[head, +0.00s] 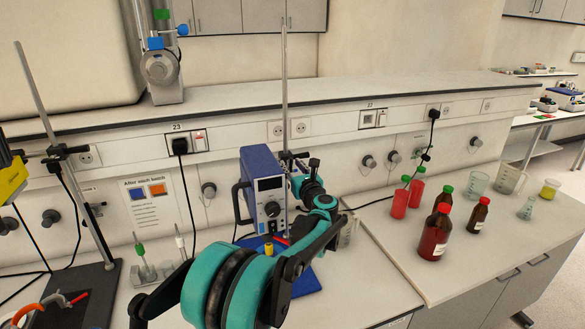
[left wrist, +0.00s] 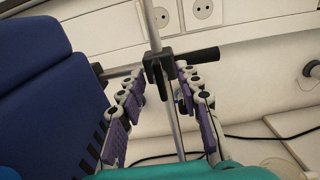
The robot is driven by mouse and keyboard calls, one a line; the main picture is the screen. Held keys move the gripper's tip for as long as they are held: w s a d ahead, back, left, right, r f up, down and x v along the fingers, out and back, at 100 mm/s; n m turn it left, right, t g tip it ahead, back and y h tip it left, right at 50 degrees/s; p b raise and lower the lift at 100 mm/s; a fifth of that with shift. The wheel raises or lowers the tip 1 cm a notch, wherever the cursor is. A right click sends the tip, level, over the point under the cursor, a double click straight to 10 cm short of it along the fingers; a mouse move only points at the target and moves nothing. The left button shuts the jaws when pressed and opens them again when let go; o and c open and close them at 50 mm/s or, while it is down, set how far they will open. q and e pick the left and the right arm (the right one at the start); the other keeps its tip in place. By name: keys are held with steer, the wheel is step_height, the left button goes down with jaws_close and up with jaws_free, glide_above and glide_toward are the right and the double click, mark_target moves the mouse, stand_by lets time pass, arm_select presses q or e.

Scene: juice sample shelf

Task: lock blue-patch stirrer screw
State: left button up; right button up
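A blue stirrer unit (head: 265,190) with a dark front panel stands mid-counter by an upright metal rod (head: 284,95); in the left wrist view its blue housing (left wrist: 38,85) fills the left. A black clamp (left wrist: 158,68) sits on the rod, with a black screw handle (left wrist: 205,57) pointing right. A blue patch (head: 303,286) lies at the stirrer's foot, partly hidden by my arm. My left gripper (head: 311,178) is at the clamp. In the left wrist view its fingers (left wrist: 160,88) are spread, one each side of rod and clamp; contact cannot be told. My right gripper is out of view.
Red-filled bottles (head: 433,232) and glassware (head: 478,182) stand on the right counter. A second stand (head: 45,100) with a black base is at left. A sign (head: 148,195) hangs on the wall. A black cable (left wrist: 285,137) runs behind the gripper.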

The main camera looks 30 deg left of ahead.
arm_select(q)
steer(key=shift+c, duration=0.2)
jaws_close()
steer(key=shift+m, duration=0.3)
steer(key=shift+w+d+f+m+p, duration=0.1)
steer(key=shift+m, duration=2.8)
steer(key=shift+w+f+m+p, duration=0.1)
steer(key=shift+m+p, duration=0.05)
steer(key=shift+m, duration=2.75)
steer(key=shift+d+f+m+p, duration=0.1)
steer(key=shift+m, duration=2.8)
